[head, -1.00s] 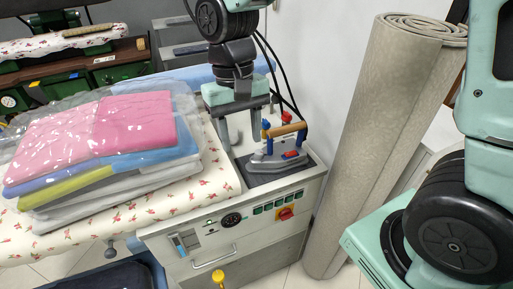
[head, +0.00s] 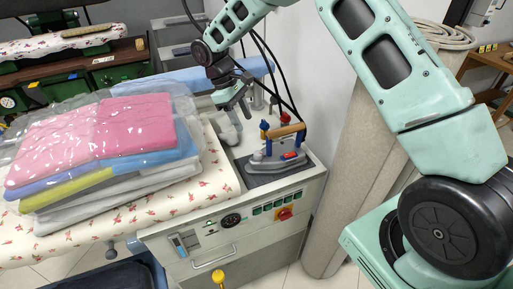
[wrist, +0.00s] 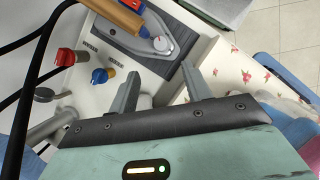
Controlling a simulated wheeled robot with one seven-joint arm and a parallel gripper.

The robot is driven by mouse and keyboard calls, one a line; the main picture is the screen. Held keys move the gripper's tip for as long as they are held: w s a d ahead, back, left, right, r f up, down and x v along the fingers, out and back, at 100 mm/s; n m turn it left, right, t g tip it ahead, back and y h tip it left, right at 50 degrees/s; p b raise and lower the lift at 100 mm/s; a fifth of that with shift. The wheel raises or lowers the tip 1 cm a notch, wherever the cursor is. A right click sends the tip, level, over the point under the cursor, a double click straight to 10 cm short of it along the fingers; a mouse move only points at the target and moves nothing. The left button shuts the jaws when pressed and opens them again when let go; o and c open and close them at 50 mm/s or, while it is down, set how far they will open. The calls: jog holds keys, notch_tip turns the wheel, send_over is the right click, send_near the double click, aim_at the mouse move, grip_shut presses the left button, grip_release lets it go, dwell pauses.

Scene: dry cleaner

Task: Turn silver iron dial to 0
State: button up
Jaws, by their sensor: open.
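The silver iron (head: 275,163) with its tan handle (head: 288,131) rests on a dark pad (head: 262,180) on top of the ironing unit. In the wrist view the iron (wrist: 122,33) is at the top, and a small round pale dial with a red mark (wrist: 162,44) shows near its tip. My gripper (head: 238,114) is left of and behind the iron in the head view, tilted and apart from it. In the wrist view my gripper (wrist: 160,70) has its fingers spread and nothing between them. The dial's exact setting is too small to read.
A red knob (wrist: 65,57) and a blue knob (wrist: 99,76) stand beside the iron. Black cables (head: 270,65) hang behind it. Bagged folded clothes (head: 100,150) lie on the flowered board at left. A rolled beige carpet (head: 340,190) stands at right.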

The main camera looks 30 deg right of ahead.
aim_at(258, 152)
jog(key=p+x, duration=0.3)
jog(key=x, duration=0.9)
jog(key=shift+f, duration=0.3)
jog(key=c, duration=1)
